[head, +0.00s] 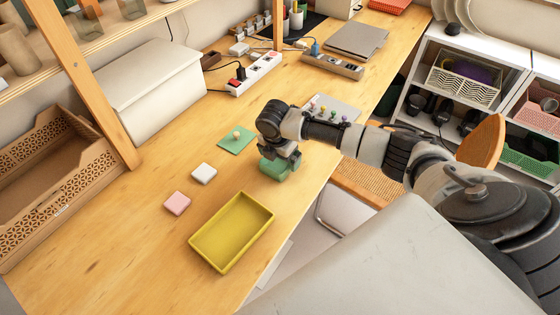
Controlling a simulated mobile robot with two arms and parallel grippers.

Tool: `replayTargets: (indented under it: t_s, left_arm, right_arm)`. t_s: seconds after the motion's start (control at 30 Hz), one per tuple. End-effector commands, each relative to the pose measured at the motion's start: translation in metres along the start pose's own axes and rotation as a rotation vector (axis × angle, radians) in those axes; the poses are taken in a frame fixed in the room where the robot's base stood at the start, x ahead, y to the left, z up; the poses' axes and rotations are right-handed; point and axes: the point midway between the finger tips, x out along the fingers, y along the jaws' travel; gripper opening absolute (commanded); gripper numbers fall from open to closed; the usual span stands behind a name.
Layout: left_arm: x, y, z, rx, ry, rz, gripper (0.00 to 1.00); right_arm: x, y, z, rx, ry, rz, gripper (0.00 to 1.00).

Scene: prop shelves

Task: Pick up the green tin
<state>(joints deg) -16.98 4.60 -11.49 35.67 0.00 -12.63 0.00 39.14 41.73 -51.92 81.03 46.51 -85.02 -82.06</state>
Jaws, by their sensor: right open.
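The green tin (273,170) stands on the wooden table near its front edge, to the upper right of the yellow tray. My right gripper (282,157) comes in from the right and is over the tin, with its jaws open. The gripper hides part of the tin's top. I cannot tell whether the fingers touch it. My left gripper is not in view.
The yellow tray (205,248) is empty. A pink block (177,203), a white block (204,173) and a flat green piece with a pale knob (239,144) lie left of the tin. Power strips (255,75) lie farther back. A wooden crate (72,197) is at left.

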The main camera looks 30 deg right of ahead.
Motion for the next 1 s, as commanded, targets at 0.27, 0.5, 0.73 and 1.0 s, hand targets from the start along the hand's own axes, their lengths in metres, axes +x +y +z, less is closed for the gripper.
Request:
replayTargets:
  t_s: [0.27, 0.5, 0.73, 1.0]
  left_arm:
    - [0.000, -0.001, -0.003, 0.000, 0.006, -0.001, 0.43]
    - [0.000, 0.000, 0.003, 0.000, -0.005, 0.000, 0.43]
    - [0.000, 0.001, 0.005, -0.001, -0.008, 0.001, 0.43]
    - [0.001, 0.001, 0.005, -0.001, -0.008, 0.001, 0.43]
  right_arm:
    - [0.010, 0.000, 0.000, 0.000, 0.000, 0.000, 1.00]
    - [0.010, 0.000, 0.000, 0.000, 0.000, 0.001, 0.74]
    - [0.009, 0.000, 0.000, 0.000, -0.001, 0.002, 0.57]
    - [0.001, 0.001, 0.002, 0.000, -0.001, 0.003, 0.57]
